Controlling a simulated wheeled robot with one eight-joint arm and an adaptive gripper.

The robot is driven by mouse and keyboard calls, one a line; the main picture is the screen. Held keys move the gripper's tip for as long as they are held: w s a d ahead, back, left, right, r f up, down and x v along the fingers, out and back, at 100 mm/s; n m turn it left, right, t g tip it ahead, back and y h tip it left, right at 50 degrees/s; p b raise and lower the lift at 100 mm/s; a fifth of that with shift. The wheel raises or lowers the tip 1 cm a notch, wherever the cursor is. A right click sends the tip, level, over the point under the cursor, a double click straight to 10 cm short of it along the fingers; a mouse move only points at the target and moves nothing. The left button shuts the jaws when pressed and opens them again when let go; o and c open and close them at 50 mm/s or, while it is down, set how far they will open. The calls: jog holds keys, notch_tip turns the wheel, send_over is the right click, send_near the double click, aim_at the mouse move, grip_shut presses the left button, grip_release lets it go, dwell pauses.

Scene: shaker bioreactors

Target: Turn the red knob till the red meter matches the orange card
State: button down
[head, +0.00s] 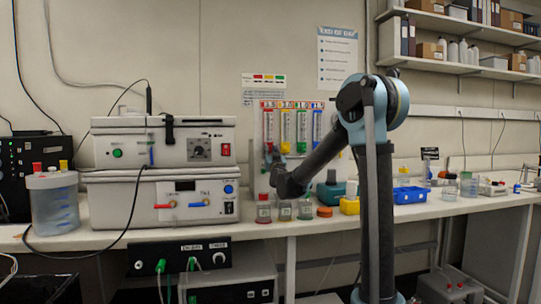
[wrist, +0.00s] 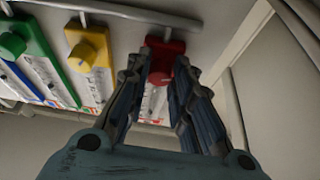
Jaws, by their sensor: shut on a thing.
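The red knob (wrist: 164,48) shows in the wrist view at the end of the red meter (wrist: 155,104). My gripper (wrist: 159,68) has one finger on each side of the knob and is shut on it. The red meter also shows in the head view as the leftmost strip (head: 269,122) of the coloured wall panel. My gripper (head: 273,160) is at the lower end of that strip there and hides the knob. The level on the red meter is too small to read, and I cannot pick out the orange card with certainty.
Yellow (wrist: 84,48) and green (wrist: 22,42) knobs sit beside the red one. Small bottles (head: 263,208) stand on the bench below my gripper. Stacked white devices (head: 160,190) stand to the left, and a blue bin (head: 410,195) to the right.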

jog(key=shift+m+h, duration=0.4)
jog(key=shift+m, duration=0.4)
jog(key=c, duration=1.4)
grip_release()
jog(key=v, duration=0.7)
jog(key=shift+s+d+f, duration=0.1)
jog(key=shift+f, duration=0.15)
